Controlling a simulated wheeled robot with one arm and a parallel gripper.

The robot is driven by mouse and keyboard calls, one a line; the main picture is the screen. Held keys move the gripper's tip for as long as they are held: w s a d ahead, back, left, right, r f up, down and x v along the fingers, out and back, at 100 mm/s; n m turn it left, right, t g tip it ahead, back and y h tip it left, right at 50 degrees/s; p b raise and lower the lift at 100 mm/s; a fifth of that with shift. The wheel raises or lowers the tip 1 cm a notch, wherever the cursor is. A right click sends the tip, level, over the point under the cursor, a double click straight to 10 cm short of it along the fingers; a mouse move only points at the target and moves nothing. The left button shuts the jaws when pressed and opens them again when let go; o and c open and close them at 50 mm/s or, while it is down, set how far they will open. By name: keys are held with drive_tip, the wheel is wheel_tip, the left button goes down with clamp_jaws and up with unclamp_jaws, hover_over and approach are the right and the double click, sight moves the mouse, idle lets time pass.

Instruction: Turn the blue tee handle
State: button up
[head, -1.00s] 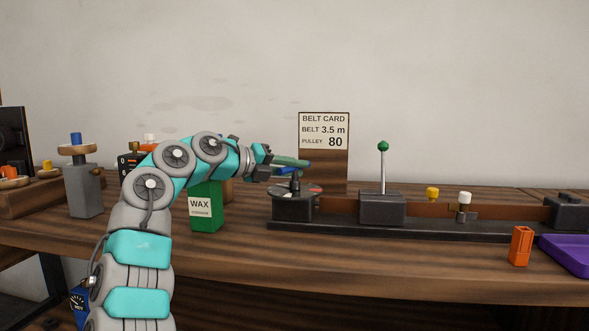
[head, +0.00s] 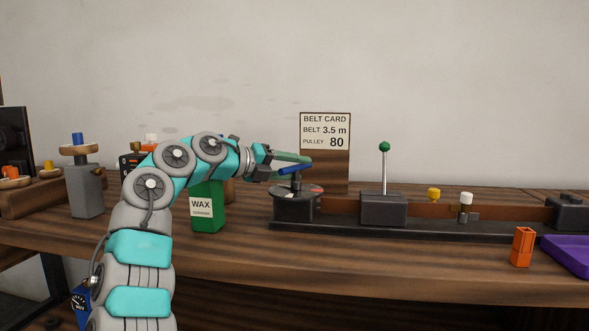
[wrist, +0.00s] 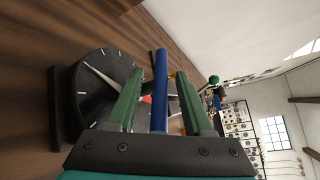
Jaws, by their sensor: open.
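The blue tee handle (head: 297,169) is a bar on top of a short dark post above a round black dial (head: 293,205) at the left end of the long dark machine base. My gripper (head: 301,163) reaches in from the left at the handle's height, its green fingers open. In the wrist view the blue handle (wrist: 161,90) runs lengthwise between the two fingers, with visible gaps on both sides. The dial (wrist: 100,85) shows white marks and lies behind the left finger; part of it is hidden. In the head view one finger is mostly hidden.
A green wax box (head: 207,212) stands close below my forearm. A lever with a green knob (head: 384,147) rises right of the dial, and a belt card (head: 325,131) stands behind. An orange holder (head: 522,246) and purple tray (head: 567,255) are at the right front.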

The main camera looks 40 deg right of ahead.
drive_tip(key=shift+a, duration=0.1)
drive_tip(key=v, duration=0.7)
drive_tip(key=shift+a, duration=0.3)
drive_tip(key=shift+r, duration=0.15)
